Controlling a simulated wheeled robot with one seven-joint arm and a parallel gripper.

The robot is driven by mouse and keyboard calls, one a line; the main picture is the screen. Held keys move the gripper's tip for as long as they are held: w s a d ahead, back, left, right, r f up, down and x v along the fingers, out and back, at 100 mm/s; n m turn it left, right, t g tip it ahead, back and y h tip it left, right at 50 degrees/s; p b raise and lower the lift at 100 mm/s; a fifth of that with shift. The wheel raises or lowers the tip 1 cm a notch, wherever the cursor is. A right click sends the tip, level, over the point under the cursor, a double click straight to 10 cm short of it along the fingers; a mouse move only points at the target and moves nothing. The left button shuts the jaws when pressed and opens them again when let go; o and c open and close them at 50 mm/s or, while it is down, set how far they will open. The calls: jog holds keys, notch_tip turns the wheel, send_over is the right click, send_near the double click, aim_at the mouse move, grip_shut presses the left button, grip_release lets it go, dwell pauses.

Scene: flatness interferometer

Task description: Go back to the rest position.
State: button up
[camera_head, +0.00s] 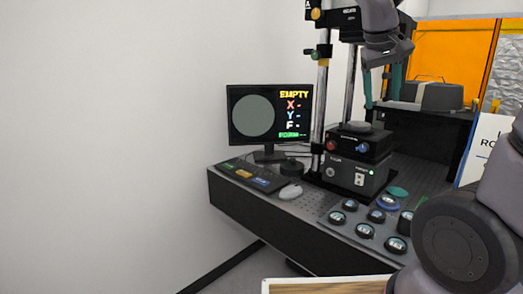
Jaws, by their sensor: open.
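My gripper (382,92) hangs at the upper right, with its two teal fingers apart and nothing visible between them. In the picture it is above and to the right of the interferometer's round stage (356,127); the depth between them is hard to judge. The interferometer (357,175) is a dark unit with red and blue knobs and a small green light, beside a tall metal column. The monitor (270,115) shows a plain grey disc and the word "EMPTY", with dashes after X, Y and F.
Several round dark-rimmed pieces (365,230) lie in a grey tray at the front of the perforated bench (312,203). A white sign (486,140) stands at the right. Floor left of the bench is clear.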

jog(key=s+a+m+t+y, duration=0.3)
jog(key=s+a+m+y, duration=0.1)
jog(key=s, duration=0.5)
jog(key=shift+a+r+t+y, duration=0.15)
jog(key=shift+r+t+y, duration=0.15)
jog(key=shift+y, duration=0.4)
jog(key=shift+s, duration=0.1)
dwell(0.9)
